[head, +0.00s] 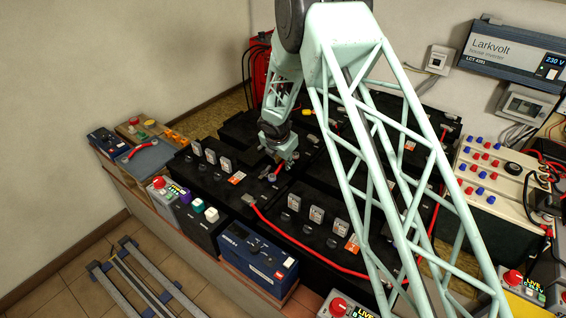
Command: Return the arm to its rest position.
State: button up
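My arm is pale green; a large lattice link crosses the right half of the head view and hides part of the batteries behind it. The forearm hangs down beyond it, and my gripper (286,155) is low over the black battery bank (215,183), close to a red cable end. The gripper is small here, and I cannot tell whether its fingers are open or shut, touch anything or hold something.
Red cables (292,239) run over the battery tops. An inverter (512,52) hangs on the back wall. A terminal panel (490,180) is at right. Rails (140,275) lie on the floor.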

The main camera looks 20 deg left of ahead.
jog(key=o, duration=0.4)
jog(key=shift+r, duration=0.1)
jog(key=shift+r+p, duration=3.65)
jog(key=shift+r, duration=0.25)
